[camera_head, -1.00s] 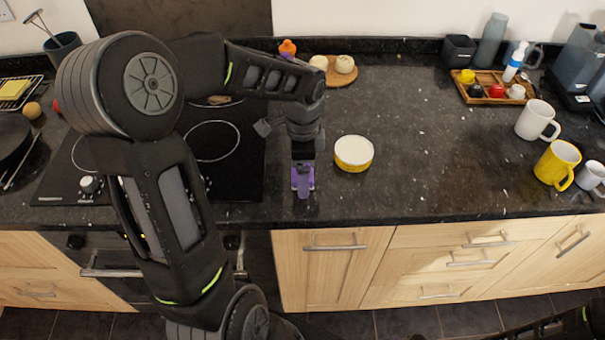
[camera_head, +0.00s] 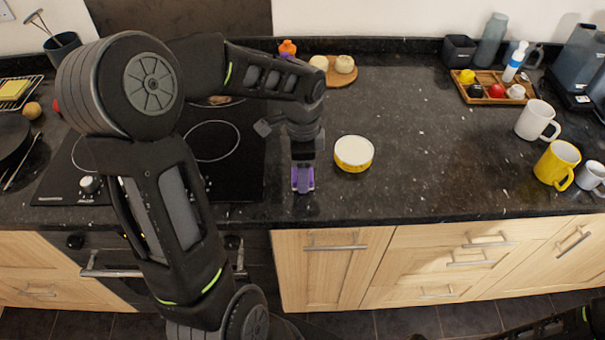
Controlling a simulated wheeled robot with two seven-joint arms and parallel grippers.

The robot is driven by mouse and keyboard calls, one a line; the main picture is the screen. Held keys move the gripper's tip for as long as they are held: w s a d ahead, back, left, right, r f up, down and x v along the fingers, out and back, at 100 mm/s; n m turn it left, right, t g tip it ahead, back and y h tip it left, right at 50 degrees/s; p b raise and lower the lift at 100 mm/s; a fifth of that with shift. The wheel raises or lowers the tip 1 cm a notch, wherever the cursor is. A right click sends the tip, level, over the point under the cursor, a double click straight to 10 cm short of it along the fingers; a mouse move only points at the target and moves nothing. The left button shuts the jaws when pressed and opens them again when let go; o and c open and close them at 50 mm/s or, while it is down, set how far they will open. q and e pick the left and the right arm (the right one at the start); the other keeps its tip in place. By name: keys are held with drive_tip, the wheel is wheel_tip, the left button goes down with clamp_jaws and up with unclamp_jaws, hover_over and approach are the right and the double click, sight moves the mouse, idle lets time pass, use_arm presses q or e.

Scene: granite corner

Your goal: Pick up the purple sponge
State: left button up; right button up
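Purple shows on either side of the dark gripper end. The fingers are too small and hidden to tell whether they are closed on the sponge. I cannot tell whether the sponge touches the counter. My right gripper is out of view; only a dark piece of my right arm shows at the lower right corner.
The yellow-and-white tub (camera_head: 353,154) stands close to the right of the gripper. Mugs (camera_head: 557,163) and a wooden tray (camera_head: 489,97) are at the right. The counter's middle right is clear.

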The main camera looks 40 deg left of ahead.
use_arm(q)
wheel_tip(320, 180, up, 10)
drive_tip(key=b, duration=0.1)
idle(0.5)
idle(0.8)
